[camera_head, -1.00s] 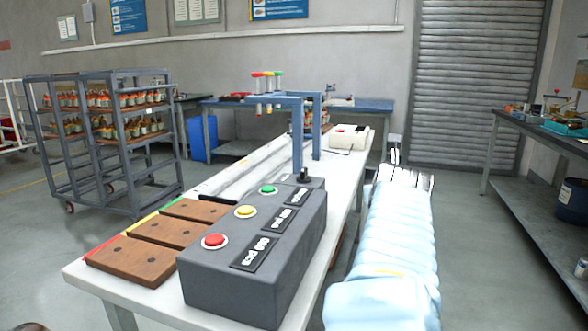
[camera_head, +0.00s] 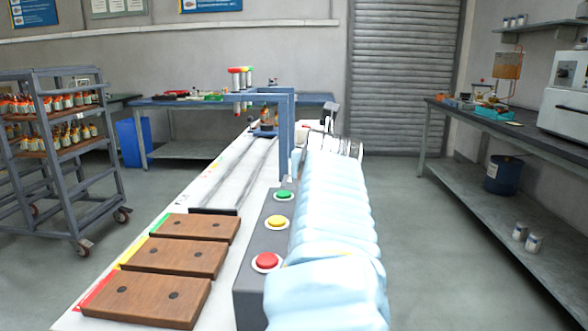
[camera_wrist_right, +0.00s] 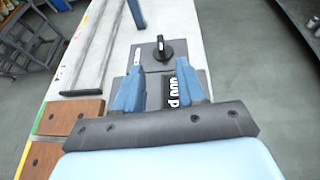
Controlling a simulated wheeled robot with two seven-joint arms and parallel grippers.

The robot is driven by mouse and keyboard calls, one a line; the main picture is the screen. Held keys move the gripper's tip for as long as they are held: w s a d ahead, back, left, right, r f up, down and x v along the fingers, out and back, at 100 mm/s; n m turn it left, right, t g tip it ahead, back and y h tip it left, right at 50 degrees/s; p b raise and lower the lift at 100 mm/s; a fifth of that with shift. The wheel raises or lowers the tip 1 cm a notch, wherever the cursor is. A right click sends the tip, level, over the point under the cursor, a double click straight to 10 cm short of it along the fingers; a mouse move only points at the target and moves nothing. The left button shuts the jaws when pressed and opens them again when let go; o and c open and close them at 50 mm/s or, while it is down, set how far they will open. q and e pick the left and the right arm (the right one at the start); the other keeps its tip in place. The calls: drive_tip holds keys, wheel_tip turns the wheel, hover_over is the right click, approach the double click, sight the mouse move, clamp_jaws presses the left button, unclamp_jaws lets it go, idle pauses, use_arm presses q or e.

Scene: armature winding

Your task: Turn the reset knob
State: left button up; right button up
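In the head view my sleeved right arm covers the right side of the box. My left gripper is in neither view.
Red (camera_head: 267,261), yellow (camera_head: 277,223) and green (camera_head: 284,195) buttons line the box, close to my right arm. Wooden blocks (camera_head: 150,298) lie to its left on the white table. A blue frame (camera_head: 287,130) stands beyond the box. The floor right of the table is clear.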

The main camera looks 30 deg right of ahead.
drive_tip(key=p+x, duration=0.1)
drive_tip(key=x, duration=1.1)
clamp_jaws()
